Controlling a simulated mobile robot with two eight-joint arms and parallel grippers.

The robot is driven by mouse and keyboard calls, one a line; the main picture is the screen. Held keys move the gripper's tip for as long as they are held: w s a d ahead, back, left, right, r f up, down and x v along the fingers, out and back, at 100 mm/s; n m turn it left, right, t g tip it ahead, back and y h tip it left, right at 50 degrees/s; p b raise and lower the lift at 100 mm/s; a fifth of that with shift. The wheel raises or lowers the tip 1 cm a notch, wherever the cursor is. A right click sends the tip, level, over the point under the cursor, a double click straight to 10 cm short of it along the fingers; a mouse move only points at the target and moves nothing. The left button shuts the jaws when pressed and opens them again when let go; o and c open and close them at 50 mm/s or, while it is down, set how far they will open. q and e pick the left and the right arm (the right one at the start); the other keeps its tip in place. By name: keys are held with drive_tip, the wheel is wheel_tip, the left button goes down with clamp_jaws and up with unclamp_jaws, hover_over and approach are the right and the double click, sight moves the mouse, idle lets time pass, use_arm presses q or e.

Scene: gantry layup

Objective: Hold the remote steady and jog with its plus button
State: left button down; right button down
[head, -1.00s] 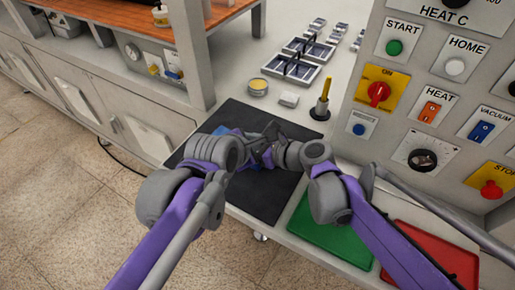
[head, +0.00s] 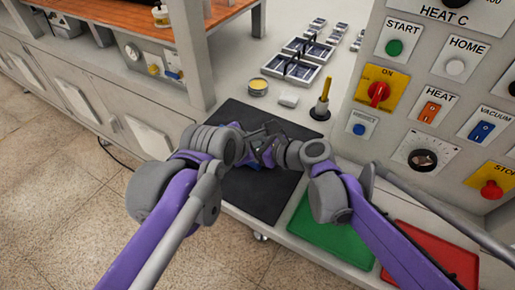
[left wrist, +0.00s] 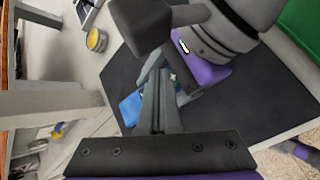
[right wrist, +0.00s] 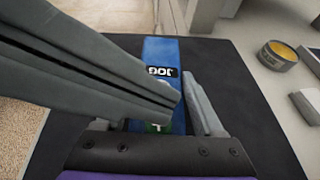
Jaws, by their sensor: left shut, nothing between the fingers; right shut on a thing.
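The blue remote (right wrist: 162,52) carries a JOG label, upside down in the right wrist view, and a green button (right wrist: 157,127) with a white mark. My right gripper (head: 270,150) is shut on the remote, over the black mat; its far finger is partly hidden. My left gripper (left wrist: 163,72) is shut and empty. Its fingers cross in front of the remote in the right wrist view, tips close to the green button. I cannot tell whether they touch it. In the left wrist view a blue corner of the remote (left wrist: 130,107) shows beside the left fingers.
The black mat (head: 262,200) lies on the bench beneath both grippers. A yellow-topped tin (head: 258,87), a white block (head: 288,100) and a yellow-handled tool (head: 322,100) stand behind it. Green (head: 325,225) and red (head: 440,250) mats lie right, below the control panel (head: 455,90).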

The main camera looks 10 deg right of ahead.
use_arm(q)
drive_tip(key=shift+r, duration=2.05)
use_arm(e)
unclamp_jaws()
drive_tip(key=shift+s, duration=0.1)
